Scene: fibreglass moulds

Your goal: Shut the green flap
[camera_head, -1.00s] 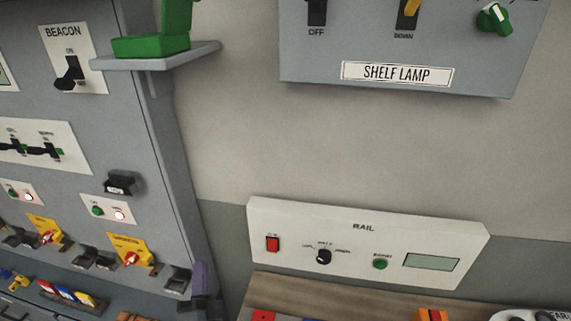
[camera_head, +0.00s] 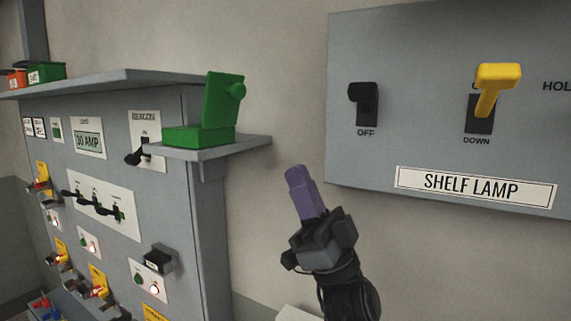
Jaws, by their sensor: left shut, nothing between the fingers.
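The green flap (camera_head: 222,110) stands raised, roughly upright, at the right side of a green box base (camera_head: 197,136). It has a round green knob on its right face. The base sits on a small grey shelf (camera_head: 245,146) fixed to the grey panel. My left gripper (camera_head: 298,178) has purple fingers pointing up, shut and empty. It is to the right of the shelf and lower than the flap, apart from both. My right gripper is not in view.
A grey panel with a "SHELF LAMP" label (camera_head: 476,187), a black switch (camera_head: 364,103) and a yellow lever (camera_head: 493,88) is at the right. The left cabinet carries a "BEACON" switch (camera_head: 140,153) and several other controls. Bare wall (camera_head: 290,90) lies between them.

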